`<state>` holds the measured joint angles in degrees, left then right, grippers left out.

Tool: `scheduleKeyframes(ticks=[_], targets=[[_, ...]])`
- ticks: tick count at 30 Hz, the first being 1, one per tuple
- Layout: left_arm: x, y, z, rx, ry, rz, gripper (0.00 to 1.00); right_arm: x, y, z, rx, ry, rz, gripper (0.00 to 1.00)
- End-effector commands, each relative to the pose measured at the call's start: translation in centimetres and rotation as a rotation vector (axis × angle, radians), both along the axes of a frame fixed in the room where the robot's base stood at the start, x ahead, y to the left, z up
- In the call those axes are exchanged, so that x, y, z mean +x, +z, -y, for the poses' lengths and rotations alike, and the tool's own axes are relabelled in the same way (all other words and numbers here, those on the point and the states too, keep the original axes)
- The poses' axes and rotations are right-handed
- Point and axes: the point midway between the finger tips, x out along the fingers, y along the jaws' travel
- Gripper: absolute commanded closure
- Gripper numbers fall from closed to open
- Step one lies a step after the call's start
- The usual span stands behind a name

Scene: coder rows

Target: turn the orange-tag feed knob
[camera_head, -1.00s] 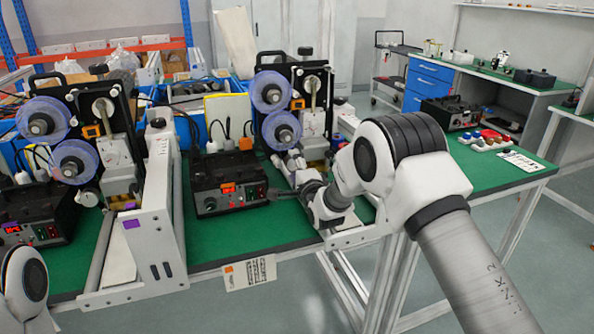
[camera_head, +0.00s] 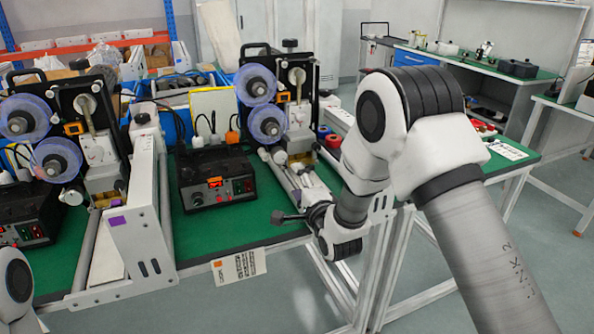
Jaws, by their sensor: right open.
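A black control box (camera_head: 216,180) stands on the green bench top, with an orange display or tag (camera_head: 215,182) on its front. My right gripper (camera_head: 280,217) is open and empty, low at the bench's front edge. It points left, to the right of the box and apart from it. The wrist hides part of the gripper. Only a white link of my left arm shows at the lower left; its gripper is out of view.
A coder machine with purple rolls (camera_head: 256,85) stands behind the box; another (camera_head: 57,158) stands at the left. A pale frame (camera_head: 140,205) borders the box on its left. A paper label (camera_head: 239,267) hangs at the front edge. Green bench (camera_head: 215,232) before the box is clear.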

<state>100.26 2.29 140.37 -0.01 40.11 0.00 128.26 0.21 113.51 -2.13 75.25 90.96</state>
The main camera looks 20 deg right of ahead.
Motion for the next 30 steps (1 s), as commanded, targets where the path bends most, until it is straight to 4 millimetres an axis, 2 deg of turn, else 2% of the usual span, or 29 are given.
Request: scheduleKeyframes(ticks=[17,20,23,27,30], targets=[[0.0,0.0,0.0,0.0,0.0,0.0,0.6,0.0,0.0,0.0,-0.025,0.0,0.0,0.31],[0.0,0.0,0.0,0.0,0.0,0.0,0.6,0.3,0.0,0.0,-0.189,0.0,0.0,0.31],[0.0,0.4,0.0,0.0,0.0,0.0,0.6,2.0,1.0,0.0,-0.466,-0.004,0.027,0.31],[0.0,2.4,0.0,0.0,0.0,0.0,0.6,4.8,1.8,-0.1,-0.786,-0.008,0.045,0.31],[0.0,3.1,0.0,0.0,0.0,0.001,0.6,5.4,0.3,-0.2,-0.791,0.001,0.027,0.31]])
